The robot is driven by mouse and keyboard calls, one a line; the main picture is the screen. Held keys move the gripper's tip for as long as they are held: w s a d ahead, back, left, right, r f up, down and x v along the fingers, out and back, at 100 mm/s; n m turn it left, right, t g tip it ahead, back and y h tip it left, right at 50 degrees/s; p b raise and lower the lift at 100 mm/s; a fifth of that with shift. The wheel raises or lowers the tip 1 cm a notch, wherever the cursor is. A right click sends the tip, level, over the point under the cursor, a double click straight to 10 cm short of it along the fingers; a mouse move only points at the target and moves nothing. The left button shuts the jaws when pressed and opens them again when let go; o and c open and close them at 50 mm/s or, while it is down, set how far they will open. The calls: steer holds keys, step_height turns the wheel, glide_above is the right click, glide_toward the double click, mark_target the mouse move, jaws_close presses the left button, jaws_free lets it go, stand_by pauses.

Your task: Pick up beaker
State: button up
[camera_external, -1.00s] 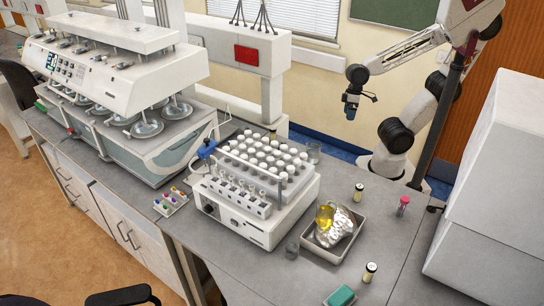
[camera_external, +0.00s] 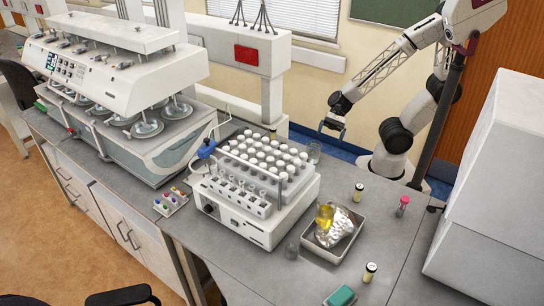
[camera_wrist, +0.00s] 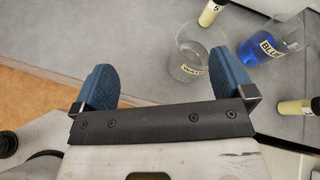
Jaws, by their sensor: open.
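My gripper (camera_external: 332,130) is open and empty, hanging near the bench's back edge. In the wrist view its two blue fingers (camera_wrist: 166,86) are apart, with bare surface between them. A clear glass beaker with a partly readable label, apparently "WATER" (camera_wrist: 187,62), stands just beyond the right finger, partly covered by it. A beaker of blue liquid (camera_wrist: 262,50) stands farther right. In the external view a clear beaker (camera_external: 314,153) stands behind the rack, close below my gripper.
The white machine with a rack of capped vials (camera_external: 262,215) takes up mid-bench. The metal tray (camera_external: 333,256) also holds crumpled foil (camera_external: 336,228). Capped vials (camera_external: 359,192) (camera_external: 370,271) stand on the right. A large white box (camera_external: 495,190) is at far right. Bench between tray and box is mostly clear.

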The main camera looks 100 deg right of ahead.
mark_target(312, 151)
steer(key=w+d+m+t, duration=0.1)
steer(key=m, duration=0.1)
steer(key=w+d+f+m+t, duration=0.1)
steer(key=m, duration=0.1)
steer(key=w+d+f+m+t, duration=0.1)
steer(key=m, duration=0.1)
steer(key=shift+w+f+t, duration=0.15)
steer(key=shift+f+t, duration=0.05)
steer(key=shift+t, duration=0.1)
steer(key=shift+a, duration=0.15)
steer(key=shift+x, duration=1.25)
steer(key=shift+w+f, duration=0.1)
steer(key=shift+x, duration=2.5)
steer(key=shift+c, duration=0.5)
steer(key=c, duration=1)
